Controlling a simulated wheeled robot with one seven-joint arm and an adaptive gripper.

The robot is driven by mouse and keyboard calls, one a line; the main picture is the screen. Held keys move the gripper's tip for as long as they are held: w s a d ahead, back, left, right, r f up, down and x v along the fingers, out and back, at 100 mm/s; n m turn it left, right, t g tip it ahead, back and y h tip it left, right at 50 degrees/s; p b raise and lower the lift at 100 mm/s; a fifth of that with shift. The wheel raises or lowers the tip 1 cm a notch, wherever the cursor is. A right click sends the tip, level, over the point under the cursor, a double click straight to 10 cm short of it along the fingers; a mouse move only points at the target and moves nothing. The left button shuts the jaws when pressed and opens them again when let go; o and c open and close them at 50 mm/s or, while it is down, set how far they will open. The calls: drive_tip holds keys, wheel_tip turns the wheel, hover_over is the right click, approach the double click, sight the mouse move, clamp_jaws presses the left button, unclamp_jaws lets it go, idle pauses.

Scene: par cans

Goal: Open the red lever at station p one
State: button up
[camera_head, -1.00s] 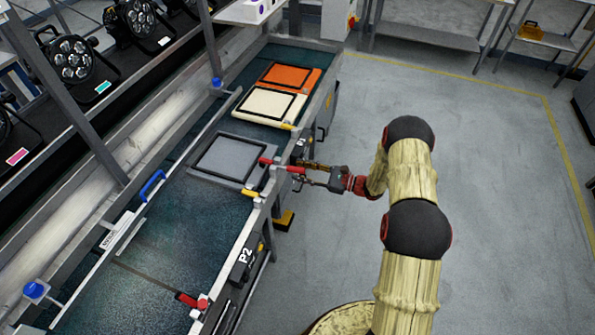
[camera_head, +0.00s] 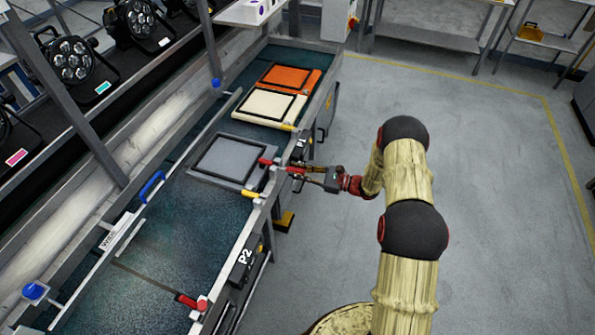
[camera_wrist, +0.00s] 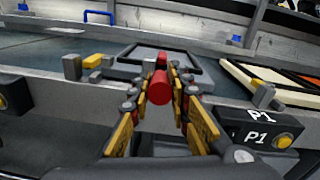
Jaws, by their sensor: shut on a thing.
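The red lever (camera_wrist: 160,86) is at station P1, in the middle of the wrist view, its round end facing me. My gripper (camera_wrist: 162,98) is shut on the lever, one finger on each side. In the head view the red lever (camera_head: 266,162) shows beside the grey framed panel, at the bench's front rail, with my gripper (camera_head: 299,172) reaching it from the right. The P1 label box (camera_wrist: 258,129) is right of my gripper in the wrist view. The far part of the lever is partly hidden by my fingers.
The grey framed panel (camera_head: 229,158) lies on the bench, with cream (camera_head: 268,104) and orange (camera_head: 291,76) ones behind it. A second red lever (camera_head: 190,301) sits near the P2 box (camera_head: 243,259). Yellow blocks line the rail.

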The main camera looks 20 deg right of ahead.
clamp_jaws()
